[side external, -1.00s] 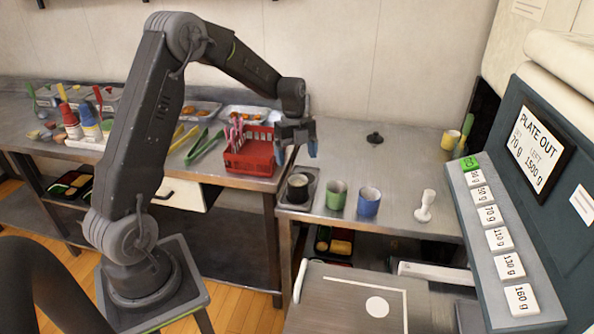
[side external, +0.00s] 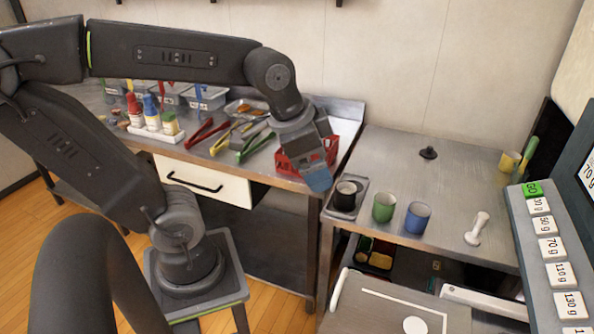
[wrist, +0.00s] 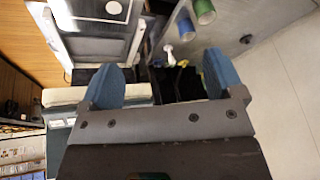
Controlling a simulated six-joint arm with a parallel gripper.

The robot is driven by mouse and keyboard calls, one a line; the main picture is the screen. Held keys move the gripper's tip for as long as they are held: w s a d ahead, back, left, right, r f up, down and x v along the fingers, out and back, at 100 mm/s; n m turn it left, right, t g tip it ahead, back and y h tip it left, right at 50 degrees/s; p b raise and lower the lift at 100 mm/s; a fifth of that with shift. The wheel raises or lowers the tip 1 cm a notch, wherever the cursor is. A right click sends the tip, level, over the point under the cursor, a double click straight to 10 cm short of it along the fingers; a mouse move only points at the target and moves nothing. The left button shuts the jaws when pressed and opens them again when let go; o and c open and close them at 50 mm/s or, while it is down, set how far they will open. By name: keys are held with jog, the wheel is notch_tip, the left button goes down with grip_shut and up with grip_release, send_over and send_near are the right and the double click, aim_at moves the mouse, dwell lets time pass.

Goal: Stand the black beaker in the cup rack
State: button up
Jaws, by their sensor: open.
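The black beaker (side external: 345,196) stands upright in a square grey holder (side external: 360,184), seemingly the cup rack, at the left front of the right-hand counter. How deep it sits is unclear. My gripper (side external: 319,178) is up and to the left of the beaker in the side view, in front of the red basket (side external: 288,163), apart from the beaker. In the wrist view my gripper (wrist: 165,78) is open, with nothing between its blue fingers. The beaker is not seen in the wrist view.
A green cup (side external: 384,207) and a blue cup (side external: 417,217) stand just right of the holder. A white pestle-like object (side external: 477,228) is farther right. A black knob-like object (side external: 428,152) lies behind. The counter between is clear.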

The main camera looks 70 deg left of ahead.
jog(key=s+n, duration=0.1)
jog(key=s+d+n, duration=0.1)
jog(key=s, duration=0.1)
jog(key=shift+s+d+f+n+t, duration=0.2)
jog(key=shift+s+f+n+t, duration=0.1)
jog(key=shift+n+t, duration=0.1)
